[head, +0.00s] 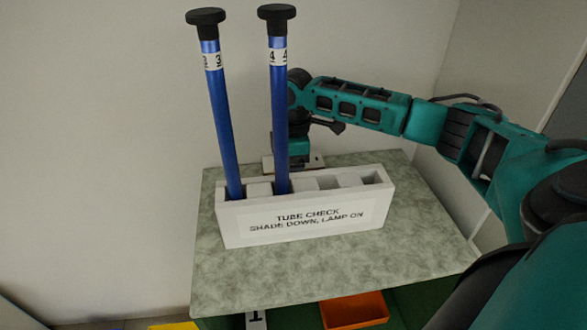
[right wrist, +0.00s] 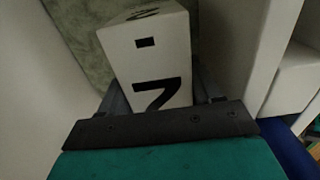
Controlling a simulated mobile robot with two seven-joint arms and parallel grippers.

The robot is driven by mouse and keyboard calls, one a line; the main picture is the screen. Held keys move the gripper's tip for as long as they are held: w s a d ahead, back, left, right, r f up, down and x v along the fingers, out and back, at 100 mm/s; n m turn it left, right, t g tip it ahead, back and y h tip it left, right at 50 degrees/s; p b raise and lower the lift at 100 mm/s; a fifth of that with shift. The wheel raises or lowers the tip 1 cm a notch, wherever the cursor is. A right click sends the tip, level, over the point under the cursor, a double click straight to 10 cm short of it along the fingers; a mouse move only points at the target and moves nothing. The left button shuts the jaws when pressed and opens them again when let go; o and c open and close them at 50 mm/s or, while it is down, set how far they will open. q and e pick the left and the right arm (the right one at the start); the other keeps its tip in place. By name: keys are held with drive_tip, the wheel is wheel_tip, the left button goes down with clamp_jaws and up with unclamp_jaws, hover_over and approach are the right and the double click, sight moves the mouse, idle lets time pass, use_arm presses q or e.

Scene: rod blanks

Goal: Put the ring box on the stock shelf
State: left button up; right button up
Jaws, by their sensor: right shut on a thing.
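My right gripper (head: 292,158) is behind the white tube rack in the head view, low over the back of the table. In the right wrist view its fingers (right wrist: 160,97) are shut on a white box (right wrist: 150,55) with large black letters, only partly readable. This may be the ring box; its full label does not show. In the head view the box is mostly hidden by the gripper and rack. My left gripper is out of view. I cannot make out a stock shelf.
The white rack (head: 232,226), marked "TUBE CHECK SHADE DOWN, LAMP ON", stands on the table (head: 420,245). It holds two tall blue rods, numbered 3 (head: 220,115) and 4 (head: 279,115); its right slots look empty. An orange bin (head: 355,310) is below the front edge.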

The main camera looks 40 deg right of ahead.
drive_tip(key=shift+f, duration=0.15)
drive_tip(key=o, duration=0.9)
